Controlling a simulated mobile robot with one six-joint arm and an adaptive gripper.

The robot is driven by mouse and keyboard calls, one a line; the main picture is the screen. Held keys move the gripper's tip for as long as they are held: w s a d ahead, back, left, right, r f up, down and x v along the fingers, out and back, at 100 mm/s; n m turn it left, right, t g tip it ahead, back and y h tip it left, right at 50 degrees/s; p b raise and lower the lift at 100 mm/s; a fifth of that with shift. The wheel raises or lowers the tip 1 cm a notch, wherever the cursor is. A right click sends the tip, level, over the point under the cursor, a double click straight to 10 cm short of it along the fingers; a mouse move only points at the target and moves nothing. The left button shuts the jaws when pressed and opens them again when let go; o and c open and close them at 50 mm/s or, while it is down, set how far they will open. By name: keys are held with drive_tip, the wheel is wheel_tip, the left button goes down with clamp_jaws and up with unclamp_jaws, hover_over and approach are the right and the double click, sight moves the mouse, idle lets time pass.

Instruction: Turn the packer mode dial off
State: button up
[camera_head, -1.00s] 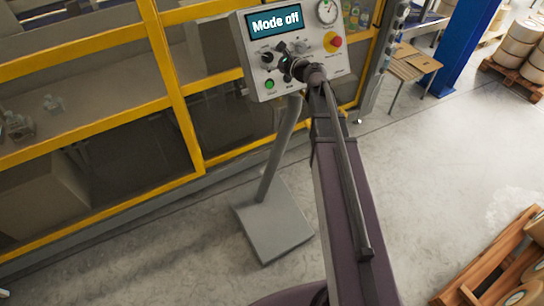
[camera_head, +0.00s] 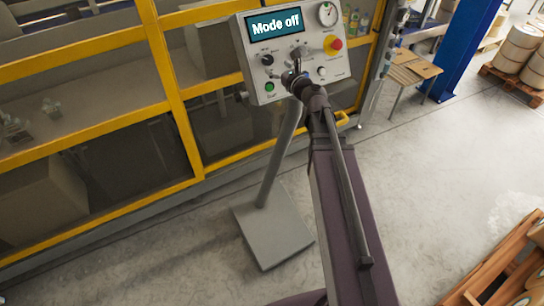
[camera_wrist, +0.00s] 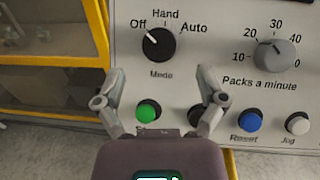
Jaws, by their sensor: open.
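The black mode dial (camera_wrist: 159,45) shows in the wrist view below the labels Off, Hand and Auto. Its white pointer line is turned up and left toward Off. The dial also shows in the head view (camera_head: 267,60). The panel's screen (camera_head: 274,23) reads "Mode off". My gripper (camera_wrist: 160,80) is open and empty, its fingers spread below the dial and apart from it. In the head view my gripper (camera_head: 293,76) is in front of the lower part of the panel.
The panel (camera_head: 300,45) also bears a grey packs-a-minute dial (camera_wrist: 277,55), a green button (camera_wrist: 148,111), a blue reset button (camera_wrist: 250,121), a jog button (camera_wrist: 298,123) and a red emergency button (camera_head: 333,43). A yellow-framed guard (camera_head: 170,75) stands left.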

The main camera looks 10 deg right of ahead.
drive_tip(key=v, duration=0.9)
drive_tip(key=s+a+f+n+g+y+b, duration=0.25)
drive_tip(key=a+f+n+g, duration=0.35)
drive_tip(key=a+f+n, duration=0.5)
drive_tip(key=s+d+f+n+g+h+b, duration=0.1)
drive_tip(key=s+f+n+g+h+b, duration=0.1)
drive_tip(key=s+f+n+g+h, duration=0.2)
drive_tip(key=shift+s+d+f+n+g+h+b, duration=0.35)
drive_tip(key=shift+s+f+n+g, duration=1.5)
drive_tip(key=shift+f+n, duration=2.15)
drive_tip(key=shift+s+r+n+t, duration=0.25)
drive_tip(key=shift+s+r+n, duration=0.05)
drive_tip(key=shift+r+n, duration=0.5)
drive_tip(key=s+d+f+n+g+h+b, duration=0.1)
drive_tip(key=s+d+f+n+g+h, duration=0.2)
drive_tip(key=s+d+f+n+h, duration=0.1)
drive_tip(key=shift+s+n+h+b, duration=0.35)
drive_tip(key=shift+s+n, duration=0.25)
drive_tip(key=shift+n, duration=0.5)
drive_tip(key=shift+f, duration=0.1)
